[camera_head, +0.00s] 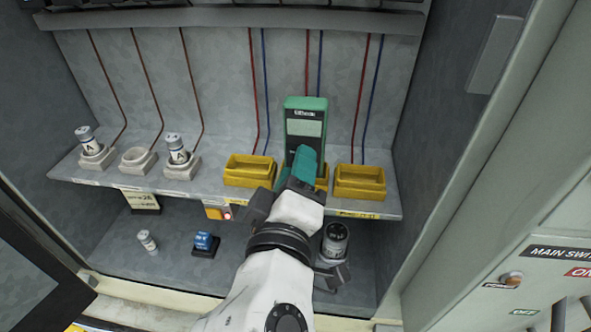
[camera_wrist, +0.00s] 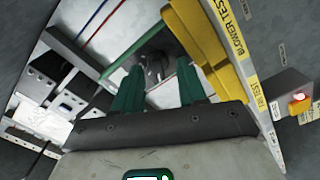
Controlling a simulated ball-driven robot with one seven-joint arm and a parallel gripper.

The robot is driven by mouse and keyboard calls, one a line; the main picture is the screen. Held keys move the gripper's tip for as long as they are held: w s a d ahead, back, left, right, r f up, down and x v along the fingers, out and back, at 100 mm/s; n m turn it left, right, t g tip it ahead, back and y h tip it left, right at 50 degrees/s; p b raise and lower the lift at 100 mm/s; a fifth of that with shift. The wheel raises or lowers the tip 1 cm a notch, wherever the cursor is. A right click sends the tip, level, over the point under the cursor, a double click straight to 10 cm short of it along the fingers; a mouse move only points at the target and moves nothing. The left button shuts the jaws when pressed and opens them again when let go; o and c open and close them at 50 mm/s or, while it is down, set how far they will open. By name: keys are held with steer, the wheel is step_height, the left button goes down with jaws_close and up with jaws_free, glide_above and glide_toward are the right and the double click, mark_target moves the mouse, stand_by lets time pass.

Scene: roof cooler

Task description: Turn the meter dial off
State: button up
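The meter (camera_head: 305,118) is a green-cased instrument with a grey screen, standing upright on the shelf against the back panel in the head view. Its green edge also shows in the wrist view (camera_wrist: 135,42). My gripper (camera_head: 306,157) has green fingers and is in front of the meter's lower half, hiding it in the head view. In the wrist view my gripper (camera_wrist: 160,70) has its fingers apart, with the grey dial (camera_wrist: 154,66) between and just beyond their tips. I cannot tell whether they touch it. The dial's pointer setting is not readable.
Yellow trays (camera_head: 249,171) and (camera_head: 359,182) flank the meter on the shelf (camera_head: 208,190). White fuse holders stand left. A small red-lit box (camera_head: 218,212) hangs at the shelf edge. A dark canister (camera_head: 335,241) and a blue part (camera_head: 204,241) sit below. Cabinet walls bound both sides.

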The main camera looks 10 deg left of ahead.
steer(key=shift+o, duration=0.4)
steer(key=shift+s, duration=0.1)
steer(key=s+b, duration=0.2)
steer(key=s, duration=0.8)
steer(key=shift+s+a, duration=0.2)
steer(key=shift+s, duration=0.1)
